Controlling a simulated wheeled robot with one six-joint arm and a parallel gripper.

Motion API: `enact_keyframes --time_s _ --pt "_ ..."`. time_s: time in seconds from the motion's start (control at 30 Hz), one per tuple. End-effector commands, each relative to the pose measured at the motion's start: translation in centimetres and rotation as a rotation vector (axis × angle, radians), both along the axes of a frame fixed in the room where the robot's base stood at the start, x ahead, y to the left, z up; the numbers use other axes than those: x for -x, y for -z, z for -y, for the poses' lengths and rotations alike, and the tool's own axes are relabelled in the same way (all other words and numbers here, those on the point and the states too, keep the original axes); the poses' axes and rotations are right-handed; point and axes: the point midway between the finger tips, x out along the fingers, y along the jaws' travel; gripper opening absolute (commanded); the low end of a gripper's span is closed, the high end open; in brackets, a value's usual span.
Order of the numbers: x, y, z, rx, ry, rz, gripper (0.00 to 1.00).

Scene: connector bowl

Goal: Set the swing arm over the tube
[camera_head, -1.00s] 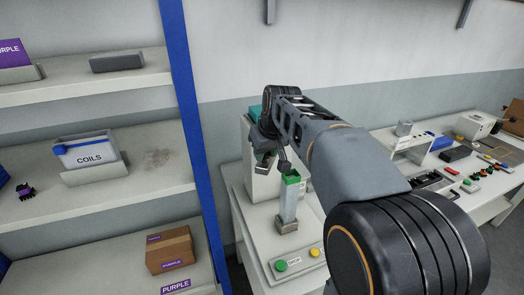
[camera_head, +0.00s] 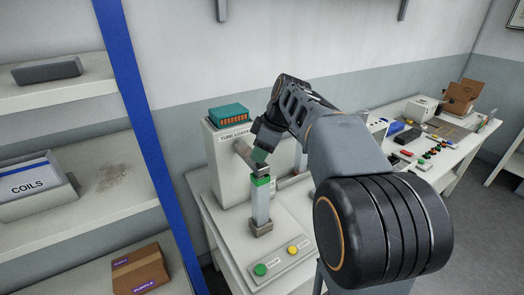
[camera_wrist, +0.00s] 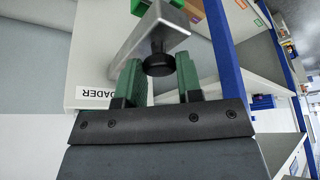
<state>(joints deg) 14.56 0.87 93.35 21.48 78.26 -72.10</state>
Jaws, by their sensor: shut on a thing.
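The swing arm (camera_head: 243,154) is a grey metal bar reaching out from the white tube loader (camera_head: 221,158). In the wrist view the bar (camera_wrist: 150,36) carries a black knob (camera_wrist: 159,64) beneath its end. My gripper (camera_head: 259,156) has green fingers, and in the wrist view they stand on both sides of the knob, shut on it.
A teal box (camera_head: 228,113) sits on top of the loader. A panel with green and yellow buttons (camera_head: 278,262) lies in front of the tube. Shelves (camera_head: 80,160) with a blue post stand at the left; a cluttered bench (camera_head: 455,150) extends right.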

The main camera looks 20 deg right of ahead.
Motion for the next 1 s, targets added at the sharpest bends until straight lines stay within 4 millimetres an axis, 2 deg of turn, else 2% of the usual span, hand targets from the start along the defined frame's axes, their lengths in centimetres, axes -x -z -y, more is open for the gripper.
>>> enact_keyframes --time_s 0.53,0.57,0.83,1.0 --pt "-0.16 -0.07 -0.13 0.003 -0.032 0.003 0.00" --pt "-0.15 -0.07 -0.12 0.003 -0.032 0.003 0.34" --pt "-0.13 -0.03 -0.17 0.002 -0.032 0.001 0.59" --pt "-0.12 -0.02 -0.20 0.002 -0.032 0.001 0.59"
